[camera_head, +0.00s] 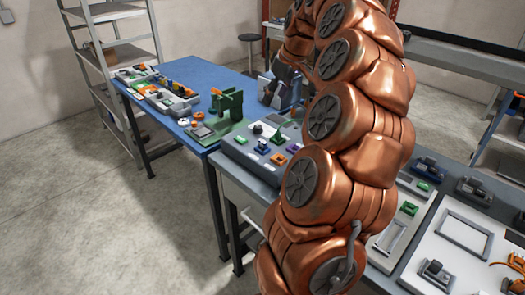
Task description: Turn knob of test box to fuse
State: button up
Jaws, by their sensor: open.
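No box is clearly readable as the test box, and no fuse label can be read. A grey panel (240,147) on the near grey bench carries a black knob-like part (258,129) and small green, orange and purple pieces. My copper arm rises through the middle and hides part of that bench. My gripper (282,82) seems to be the small dark shape at the far end of the arm, over the blue table by a dark blue-grey item (265,90). It is open. Its fingertips are too small to make out, and I cannot tell whether it touches anything.
The blue table (205,75) holds grey boxes (170,99) with small parts at its left and a green stand (229,103) near its front. A metal shelf (95,60) stands behind left. White panels (455,245) lie at right. The floor at left is clear.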

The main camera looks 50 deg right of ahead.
aim_at(258, 129)
jog(key=z, duration=1.4)
